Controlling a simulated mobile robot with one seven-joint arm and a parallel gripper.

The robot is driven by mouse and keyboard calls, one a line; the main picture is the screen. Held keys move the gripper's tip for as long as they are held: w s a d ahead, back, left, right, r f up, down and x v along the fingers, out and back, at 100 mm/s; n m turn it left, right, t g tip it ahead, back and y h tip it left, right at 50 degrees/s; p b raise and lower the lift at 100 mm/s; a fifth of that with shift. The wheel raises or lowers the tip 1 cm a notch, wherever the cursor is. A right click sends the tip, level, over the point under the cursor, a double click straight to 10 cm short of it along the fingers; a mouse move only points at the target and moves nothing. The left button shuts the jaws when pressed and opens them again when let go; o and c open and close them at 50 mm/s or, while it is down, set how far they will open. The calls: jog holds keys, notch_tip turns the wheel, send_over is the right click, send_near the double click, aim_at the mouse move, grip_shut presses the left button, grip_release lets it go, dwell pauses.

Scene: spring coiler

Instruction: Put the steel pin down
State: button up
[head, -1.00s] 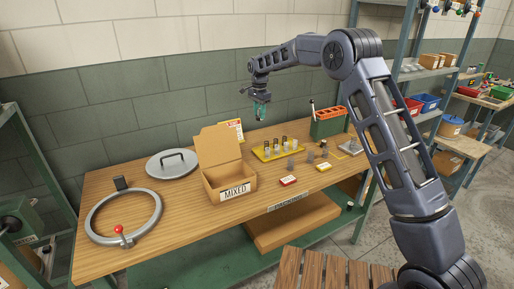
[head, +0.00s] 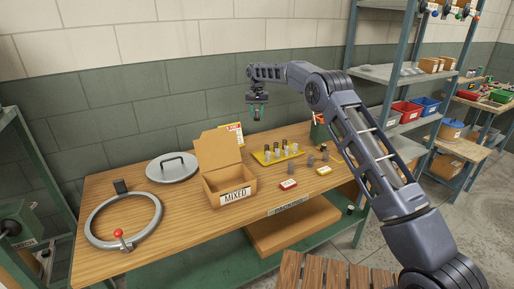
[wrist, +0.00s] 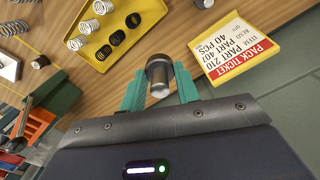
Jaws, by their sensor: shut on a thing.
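The steel pin (wrist: 158,78) is a short grey cylinder with a dark band, in the middle of the wrist view. My gripper (wrist: 160,88) is shut on it, one teal finger on each side. In the head view my gripper (head: 257,113) hangs in the air above the back of the wooden table (head: 185,218), behind the yellow tray. The pin is too small to make out clearly there.
The yellow tray (head: 264,160) holds several springs. An open cardboard box marked MIXED (head: 236,195) stands left of it. A yellow pack ticket (wrist: 235,48) stands near the pin in the wrist view. A round grey lid (head: 165,175) and a grey ring (head: 93,241) lie further left.

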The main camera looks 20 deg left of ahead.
notch_tip(320, 180, down, 18)
jog(key=shift+r, duration=0.1)
dwell(0.5)
jog(key=o, duration=1)
jog(key=shift+o, duration=0.2)
notch_tip(320, 180, up, 12)
jog(key=shift+r, duration=0.15)
